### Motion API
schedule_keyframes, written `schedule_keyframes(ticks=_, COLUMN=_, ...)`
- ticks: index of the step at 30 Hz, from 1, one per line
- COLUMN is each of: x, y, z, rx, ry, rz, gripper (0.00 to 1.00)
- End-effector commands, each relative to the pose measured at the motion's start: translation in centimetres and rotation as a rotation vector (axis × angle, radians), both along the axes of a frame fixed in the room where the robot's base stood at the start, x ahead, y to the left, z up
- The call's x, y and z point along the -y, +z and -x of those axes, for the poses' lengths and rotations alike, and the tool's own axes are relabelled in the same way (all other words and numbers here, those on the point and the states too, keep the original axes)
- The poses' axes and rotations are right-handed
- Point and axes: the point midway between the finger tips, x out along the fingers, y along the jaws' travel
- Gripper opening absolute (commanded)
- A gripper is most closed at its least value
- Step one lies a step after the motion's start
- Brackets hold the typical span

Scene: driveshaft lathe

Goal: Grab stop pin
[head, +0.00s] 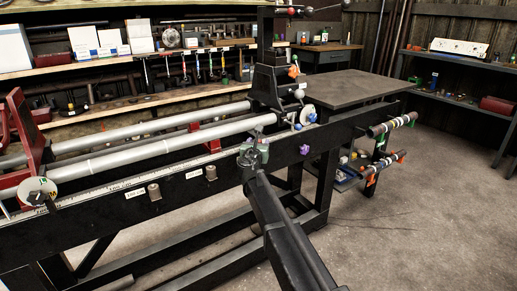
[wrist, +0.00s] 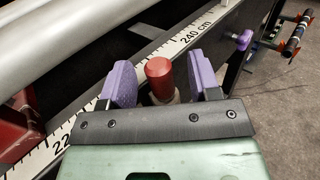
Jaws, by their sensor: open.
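The stop pin (wrist: 159,72) shows in the wrist view as a red rounded cap on a paler stem, standing beside the measuring scale. My gripper (wrist: 162,80) is open, with one purple finger on each side of the red cap. A small gap shows between the cap and each finger, and the cap is nearer the right one. The lower part of the pin is hidden behind the gripper body. In the head view my gripper (head: 247,156) is at the front rail of the lathe, and I cannot make out the pin there.
The measuring scale (wrist: 188,38) runs along the dark rail. Long silver shafts (head: 170,147) lie above and behind it. A purple knob (head: 304,150) sits on the rail to the right of my gripper. A rack of rods (head: 390,125) projects farther right. The floor at right is clear.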

Motion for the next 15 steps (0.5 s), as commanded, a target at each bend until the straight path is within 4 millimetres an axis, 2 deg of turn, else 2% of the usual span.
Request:
schedule_keyframes(ticks=1, x=-0.2, y=0.0, z=-1.4, rx=0.0, ry=-0.001, rz=0.0, gripper=0.57)
schedule_keyframes(ticks=4, x=0.1, y=0.0, z=-2.9, rx=0.0, ry=-0.002, rz=0.0, gripper=0.57)
schedule_keyframes(ticks=10, x=0.2, y=0.0, z=-3.0, rx=0.0, ry=-0.001, rz=0.0, gripper=0.57)
schedule_keyframes(ticks=11, x=0.2, y=0.0, z=-3.0, rx=0.0, ry=-0.001, rz=0.0, gripper=0.55)
schedule_keyframes(ticks=15, x=0.2, y=0.0, z=-3.0, rx=0.0, ry=-0.001, rz=-0.001, gripper=0.34)
